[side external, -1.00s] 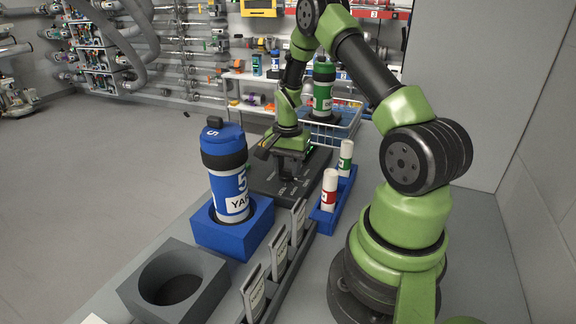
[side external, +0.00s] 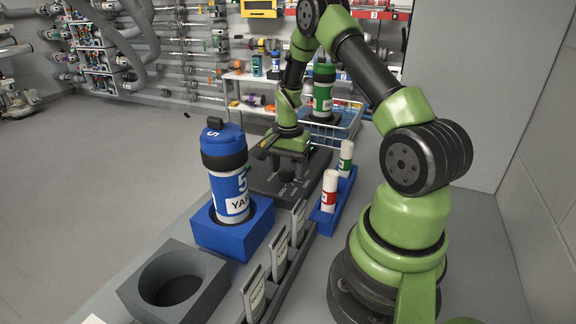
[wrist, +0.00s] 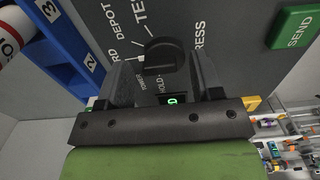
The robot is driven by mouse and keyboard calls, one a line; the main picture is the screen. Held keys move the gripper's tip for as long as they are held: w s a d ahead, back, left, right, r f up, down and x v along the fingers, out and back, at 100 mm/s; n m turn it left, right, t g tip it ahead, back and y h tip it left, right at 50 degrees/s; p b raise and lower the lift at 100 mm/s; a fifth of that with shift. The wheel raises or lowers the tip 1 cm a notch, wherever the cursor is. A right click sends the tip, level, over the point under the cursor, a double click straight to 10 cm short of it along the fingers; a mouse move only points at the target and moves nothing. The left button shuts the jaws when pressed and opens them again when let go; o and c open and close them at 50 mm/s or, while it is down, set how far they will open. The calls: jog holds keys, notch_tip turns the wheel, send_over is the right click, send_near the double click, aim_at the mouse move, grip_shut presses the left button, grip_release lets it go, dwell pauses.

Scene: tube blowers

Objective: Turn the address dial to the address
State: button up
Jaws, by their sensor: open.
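The address dial (wrist: 165,58) is a dark round knob on a dark grey panel (wrist: 95,12). Printed words around it include DEPOT, HOLD and partly hidden ones ending in RD and RESS. My gripper (wrist: 163,75) is open, with one finger on either side of the dial in the wrist view; I cannot tell whether they touch it. In the side view my gripper (side external: 288,172) points down over the panel and hides the dial. A small green-lit display (wrist: 172,101) shows partly between the fingers. Which word the dial points to is unclear.
A green SEND button (wrist: 300,38) is on the panel. A blue carrier (side external: 228,180) marked 5 and YA stands in a blue holder (side external: 205,232). A blue rack (side external: 325,222) holds red and green labelled tubes. A wire basket (side external: 345,125) with a green carrier (side external: 323,88) stands behind.

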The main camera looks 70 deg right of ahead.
aim_at(288, 170)
notch_tip(288, 170, up, 10)
dwell(0.5)
